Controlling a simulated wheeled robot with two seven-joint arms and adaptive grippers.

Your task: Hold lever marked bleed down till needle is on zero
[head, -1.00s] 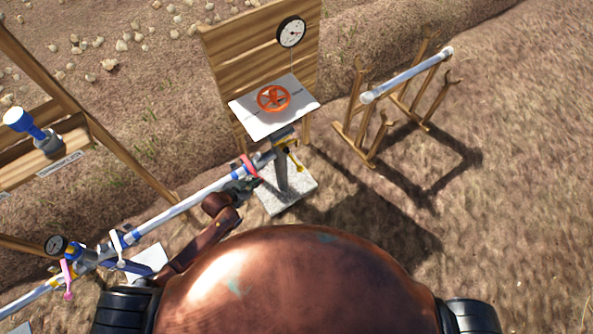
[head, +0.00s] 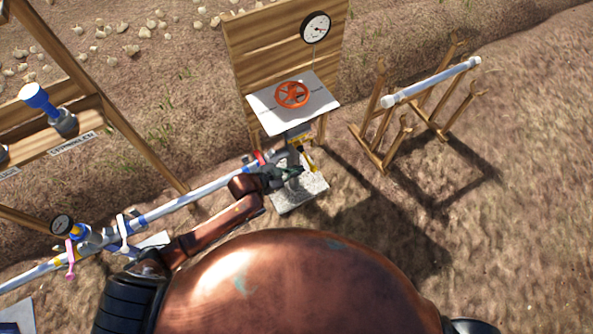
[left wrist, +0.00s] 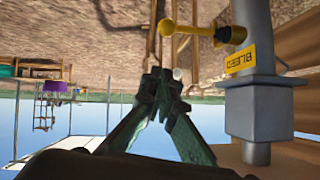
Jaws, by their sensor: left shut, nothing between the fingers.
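The yellow lever (head: 309,158) is on a grey valve body below the white panel. In the left wrist view, which looks upside down, the lever (left wrist: 200,32) ends in a ball, and the yellow BLEED label (left wrist: 241,61) is beside it on the grey body. My left gripper (left wrist: 161,74) is shut and empty, with a gap in the picture between its tips and the lever. In the head view the gripper (head: 292,171) is close beside the lever; contact cannot be told. The white dial gauge (head: 316,28) has a needle pointing right; its numbers are too small to read.
An orange handwheel (head: 292,95) sits on the white panel. A pale pipe (head: 185,200) runs left with another gauge (head: 62,224) and a pink lever (head: 70,260). A wooden rack (head: 385,130) stands at right.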

